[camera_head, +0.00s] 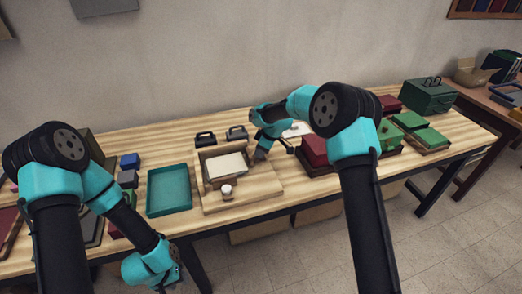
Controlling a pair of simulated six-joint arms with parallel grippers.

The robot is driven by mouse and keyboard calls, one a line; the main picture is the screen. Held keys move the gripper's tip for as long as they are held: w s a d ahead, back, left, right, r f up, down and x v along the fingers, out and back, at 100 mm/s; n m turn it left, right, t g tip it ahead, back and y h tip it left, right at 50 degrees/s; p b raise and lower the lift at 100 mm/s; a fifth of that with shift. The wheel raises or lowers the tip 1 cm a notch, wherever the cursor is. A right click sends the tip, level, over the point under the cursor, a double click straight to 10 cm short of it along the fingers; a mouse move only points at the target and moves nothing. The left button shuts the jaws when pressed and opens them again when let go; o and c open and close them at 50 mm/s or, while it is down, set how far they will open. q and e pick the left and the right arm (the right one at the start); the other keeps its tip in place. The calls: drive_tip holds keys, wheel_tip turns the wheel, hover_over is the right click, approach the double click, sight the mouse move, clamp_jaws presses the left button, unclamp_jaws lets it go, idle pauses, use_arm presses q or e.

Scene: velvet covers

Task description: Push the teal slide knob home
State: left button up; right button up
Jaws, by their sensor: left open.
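A light wooden fixture (265,189) stands near the table's middle, with a raised frame around a cream panel (226,165). A small pale knob (226,190) sits at the panel's front edge; I cannot make out a teal slide knob. My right gripper (260,156) points down at the fixture's right side, just right of the panel. Its fingers are too small to tell open from shut, or whether they touch anything. My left gripper (176,272) is open, low in front of the table edge, away from the fixture.
A shallow teal tray (170,190) lies left of the fixture. Two black-handled items (237,133) stand behind it. A dark red box (315,151) and green boxes (410,121) stand to the right. A blue block (130,161) is at the left.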

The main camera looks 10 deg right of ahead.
clamp_jaws()
drive_tip(key=shift+s+a, duration=0.2)
drive_tip(key=shift+a, duration=0.8)
drive_tip(key=shift+s+a, duration=0.15)
drive_tip(key=shift+a, duration=0.8)
drive_tip(key=o, duration=0.5)
unclamp_jaws()
drive_tip(key=shift+r, duration=0.1)
drive_tip(key=v, duration=1.7)
drive_tip(key=shift+r, duration=0.1)
